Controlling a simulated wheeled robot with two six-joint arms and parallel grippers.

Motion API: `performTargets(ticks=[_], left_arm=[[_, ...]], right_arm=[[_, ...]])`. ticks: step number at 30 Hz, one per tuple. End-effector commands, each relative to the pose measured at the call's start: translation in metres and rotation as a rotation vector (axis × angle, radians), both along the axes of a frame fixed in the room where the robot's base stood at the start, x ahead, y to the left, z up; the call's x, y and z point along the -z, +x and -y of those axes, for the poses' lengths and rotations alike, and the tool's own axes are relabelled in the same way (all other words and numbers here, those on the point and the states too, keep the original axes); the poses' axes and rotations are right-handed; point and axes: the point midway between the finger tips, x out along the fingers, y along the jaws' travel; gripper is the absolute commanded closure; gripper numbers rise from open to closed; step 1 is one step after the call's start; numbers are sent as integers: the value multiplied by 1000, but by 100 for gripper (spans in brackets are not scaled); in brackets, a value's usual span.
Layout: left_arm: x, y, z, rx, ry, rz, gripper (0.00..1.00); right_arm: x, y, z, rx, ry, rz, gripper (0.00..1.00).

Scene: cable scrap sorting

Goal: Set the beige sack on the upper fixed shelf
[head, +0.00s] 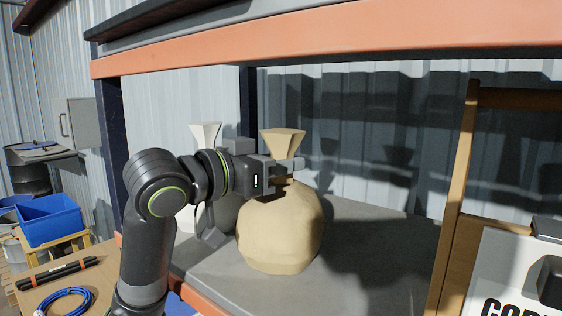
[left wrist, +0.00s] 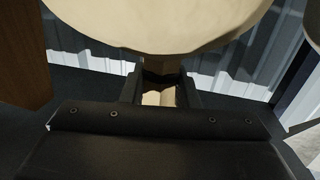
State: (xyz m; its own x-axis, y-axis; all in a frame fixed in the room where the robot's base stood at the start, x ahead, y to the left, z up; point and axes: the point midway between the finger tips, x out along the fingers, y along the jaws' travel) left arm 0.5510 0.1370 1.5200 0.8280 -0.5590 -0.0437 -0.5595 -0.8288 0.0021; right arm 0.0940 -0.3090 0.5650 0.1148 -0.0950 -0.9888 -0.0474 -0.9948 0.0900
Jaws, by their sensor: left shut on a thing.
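The beige sack (head: 280,232) is upright on, or just above, the grey shelf board (head: 375,245) with the orange front edge; I cannot tell whether its base touches. My left gripper (head: 284,170) is shut on the sack's narrow neck, below its flared top (head: 283,142). In the left wrist view the neck (left wrist: 158,97) sits between the two fingers, and a wide beige part of the sack (left wrist: 160,22) fills the top of the picture. My right gripper is not in view.
A paler sack (head: 205,134) stands behind my left arm, mostly hidden. An orange beam (head: 330,40) runs overhead. A wooden frame (head: 458,200) and a white lettered case (head: 505,270) are at right. A blue bin (head: 50,219) and a blue cable coil (head: 62,301) are at left.

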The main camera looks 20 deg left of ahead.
Motion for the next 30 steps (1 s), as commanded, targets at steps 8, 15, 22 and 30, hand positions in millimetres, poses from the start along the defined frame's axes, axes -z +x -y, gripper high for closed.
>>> performTargets(ticks=[8,15,22,30], left_arm=[[2,0,0,0,0,1,55],[2,0,0,0,0,2,51],[-1,-4,-4,-3,1,6,51],[-1,-30,-22,-6,5,8,51]], right_arm=[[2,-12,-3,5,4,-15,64],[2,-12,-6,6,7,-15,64],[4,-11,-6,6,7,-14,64],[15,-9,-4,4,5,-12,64]])
